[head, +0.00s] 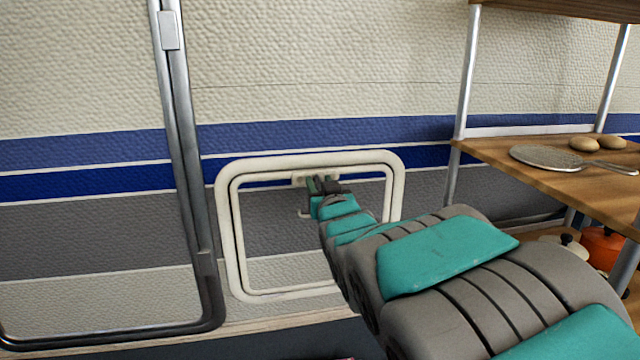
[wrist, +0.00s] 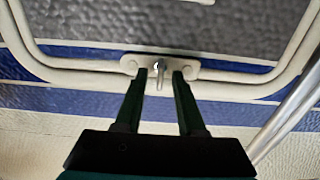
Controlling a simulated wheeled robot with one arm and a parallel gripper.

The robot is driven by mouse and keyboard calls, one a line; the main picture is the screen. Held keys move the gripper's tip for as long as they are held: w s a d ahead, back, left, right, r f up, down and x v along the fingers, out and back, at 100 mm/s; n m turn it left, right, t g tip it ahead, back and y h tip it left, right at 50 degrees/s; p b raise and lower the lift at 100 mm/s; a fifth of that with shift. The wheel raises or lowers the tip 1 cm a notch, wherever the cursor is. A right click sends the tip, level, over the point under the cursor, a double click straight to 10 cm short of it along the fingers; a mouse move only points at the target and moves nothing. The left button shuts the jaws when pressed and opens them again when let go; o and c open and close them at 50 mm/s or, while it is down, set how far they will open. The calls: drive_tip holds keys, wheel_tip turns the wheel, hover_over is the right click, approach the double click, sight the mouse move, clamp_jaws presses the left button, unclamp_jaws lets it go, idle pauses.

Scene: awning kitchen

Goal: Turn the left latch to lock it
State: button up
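A white-framed hatch (head: 227,215) is set low in the caravan wall. A pale latch plate (head: 299,180) sits on its top frame, partly hidden by my gripper (head: 326,186). In the wrist view, the plate (wrist: 131,64) has a small silver latch knob (wrist: 160,69) at its middle. My gripper (wrist: 162,76) is open, with one dark finger on each side of the knob. Small gaps show between the fingers and the knob; I cannot tell whether the tips touch the plate. I see no second latch clearly.
A tall metal-framed door edge (head: 185,150) is left of the hatch. At right stands a wooden shelf (head: 520,165) on metal posts, with a strainer (head: 550,158) and brown eggs (head: 584,144). Orange pots (head: 603,243) are below. A metal post (wrist: 290,118) shows in the wrist view.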

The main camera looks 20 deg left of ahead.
clamp_jaws()
drive_tip(key=shift+f, duration=0.1)
idle(0.4)
drive_tip(key=shift+n+b, duration=0.5)
drive_tip(key=shift+b, duration=0.15)
unclamp_jaws()
